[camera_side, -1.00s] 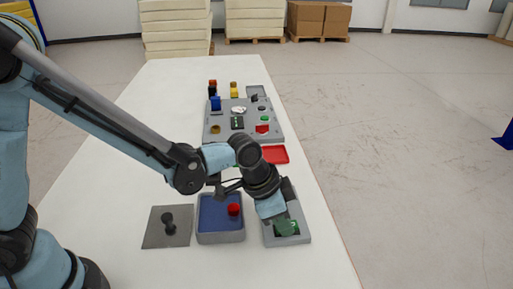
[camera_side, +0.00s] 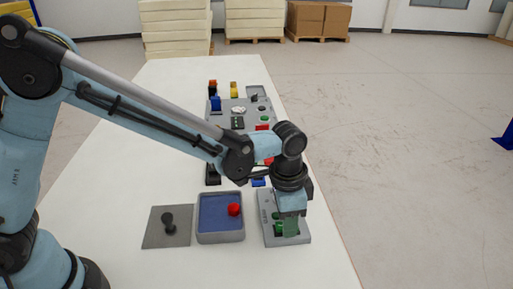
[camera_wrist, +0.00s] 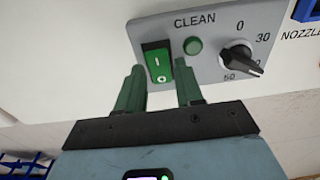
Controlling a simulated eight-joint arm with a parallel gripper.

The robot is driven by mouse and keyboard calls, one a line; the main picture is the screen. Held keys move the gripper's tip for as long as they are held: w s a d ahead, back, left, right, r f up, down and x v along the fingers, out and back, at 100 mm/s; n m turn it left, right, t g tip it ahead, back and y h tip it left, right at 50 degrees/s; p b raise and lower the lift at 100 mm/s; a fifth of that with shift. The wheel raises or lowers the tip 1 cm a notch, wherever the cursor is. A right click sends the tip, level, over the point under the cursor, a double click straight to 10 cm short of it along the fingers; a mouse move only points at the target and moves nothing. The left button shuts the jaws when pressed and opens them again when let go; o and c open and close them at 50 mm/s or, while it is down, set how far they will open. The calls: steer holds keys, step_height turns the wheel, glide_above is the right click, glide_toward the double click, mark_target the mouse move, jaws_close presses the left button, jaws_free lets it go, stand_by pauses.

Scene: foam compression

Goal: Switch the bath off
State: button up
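The grey control panel (camera_side: 303,239) marked CLEAN lies at the front right of the table, beside the grey bath with a blue inside (camera_side: 212,225). In the wrist view the panel (camera_wrist: 218,65) carries a green rocker switch (camera_wrist: 158,62) marked I and O, a round dull green lamp or button (camera_wrist: 193,46) and a black dial (camera_wrist: 238,60). I cannot tell which side of the rocker is pressed. My gripper (camera_wrist: 159,76) has its two green fingers apart with nothing between them. The fingertips are near the rocker, one on each side in the picture. In the side view my gripper (camera_side: 291,227) is over the panel.
A red knob (camera_side: 234,210) shows at the bath. A grey plate with a black knob (camera_side: 168,224) lies to its left. A grey board with several small parts (camera_side: 220,132) is farther back. A blue part marked NOZZLE (camera_wrist: 305,12) is at the wrist view's top right.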

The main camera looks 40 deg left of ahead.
step_height(320, 180, up, 12)
steer(key=shift+s+a, duration=0.3)
stand_by(0.5)
steer(key=s+a+n+t, duration=0.3)
steer(key=s+a+n, duration=0.1)
steer(key=a, duration=0.6)
steer(key=s+a+n+t, duration=0.3)
steer(key=s+a+n, duration=0.2)
steer(key=a, duration=0.5)
steer(key=shift+s+a+f+t+y, duration=0.2)
steer(key=shift+a+f+t+y, duration=0.1)
steer(key=shift+f, duration=0.15)
